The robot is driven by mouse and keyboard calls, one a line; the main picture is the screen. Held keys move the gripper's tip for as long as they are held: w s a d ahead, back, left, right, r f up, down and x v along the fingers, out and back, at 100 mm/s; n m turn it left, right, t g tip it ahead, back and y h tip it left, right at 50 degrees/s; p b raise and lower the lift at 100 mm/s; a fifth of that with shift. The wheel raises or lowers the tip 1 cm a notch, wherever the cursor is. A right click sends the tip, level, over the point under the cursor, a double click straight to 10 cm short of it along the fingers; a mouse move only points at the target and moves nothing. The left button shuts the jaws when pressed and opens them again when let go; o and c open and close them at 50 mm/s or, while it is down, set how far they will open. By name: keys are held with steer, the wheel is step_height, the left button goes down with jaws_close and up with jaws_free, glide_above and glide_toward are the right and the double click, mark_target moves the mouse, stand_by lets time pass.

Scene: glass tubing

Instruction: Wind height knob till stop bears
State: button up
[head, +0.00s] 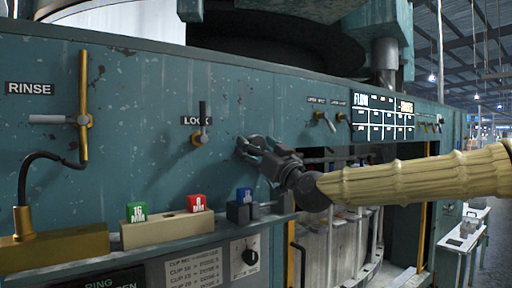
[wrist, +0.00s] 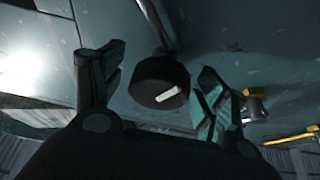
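A black round knob (wrist: 160,82) with a white pointer mark shows between my fingers in the wrist view, in front of the teal panel. My gripper (wrist: 160,62) is open, with one finger on each side of the knob. A gap shows between the left finger and the knob; the right finger is close, and I cannot tell whether it touches. In the head view my gripper (head: 247,148) is at the teal panel, right of the LOCK lever (head: 201,124). The knob is not clearly visible there. No stop can be made out.
A ledge below my gripper holds a tan block (head: 160,229) with green and red tags and a dark block (head: 258,211) with a blue tag. Another black dial (head: 250,257) is on the lower panel.

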steer(key=c, duration=1)
steer(key=shift+f+m+b, duration=0.1)
steer(key=shift+m+b, duration=0.2)
steer(key=shift+b, duration=0.1)
steer(key=m+t+h+b, duration=0.1)
steer(key=m+h+b, duration=0.1)
steer(key=m+b, duration=0.1)
steer(key=shift+a+f+m, duration=0.1)
steer(key=shift+m, duration=0.2)
steer(key=shift+r+m+t+h+b, duration=0.2)
steer(key=shift+m+h+b, duration=0.65)
steer(key=shift+m, duration=0.9)
steer(key=shift+r+m+t+h+b, duration=0.15)
steer(key=shift+m+h+b, duration=0.7)
steer(key=shift+m, duration=0.9)
steer(key=o, duration=1)
steer(key=shift+o, duration=0.2)
steer(key=shift+f, duration=0.1)
